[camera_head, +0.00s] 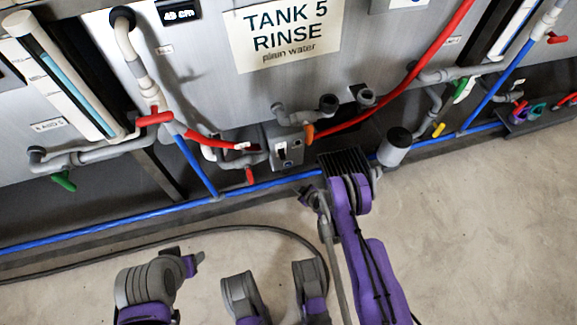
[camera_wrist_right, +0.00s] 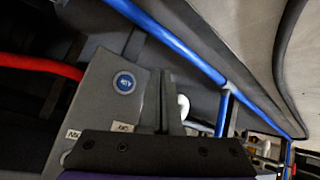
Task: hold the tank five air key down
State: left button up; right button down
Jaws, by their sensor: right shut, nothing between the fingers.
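The tank five control box (camera_head: 285,152) is a small grey box under the TANK 5 RINSE sign (camera_head: 285,32). In the right wrist view the box (camera_wrist_right: 97,107) shows a round blue button (camera_wrist_right: 124,83) with white lettering and two small white labels, one seeming to read AIR (camera_wrist_right: 122,127). I cannot tell which part is the air key, or whether it is down. My right gripper (camera_wrist_right: 165,103) is shut and empty, its fingers against or just in front of the box's right side, right of the blue button. In the head view its dark end (camera_head: 340,160) is right of the box; its fingertips are hidden. I cannot make out my left gripper.
A red hose (camera_head: 400,95) rises right of the box. A blue pipe (camera_head: 265,184) runs low along the tanks. A grey cylinder (camera_head: 396,147) stands right of my right arm. A dark cable (camera_head: 230,227) lies on the otherwise open floor.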

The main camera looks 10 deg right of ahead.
jog(key=shift+w, duration=0.1)
jog(key=w+b, duration=0.1)
jog(key=w, duration=0.7)
jog(key=shift+w+a, duration=0.15)
jog(key=shift+w, duration=0.2)
jog(key=shift+s, duration=0.15)
dwell(3.6)
jog(key=shift+s+p, duration=0.65)
jog(key=shift+s, duration=1.75)
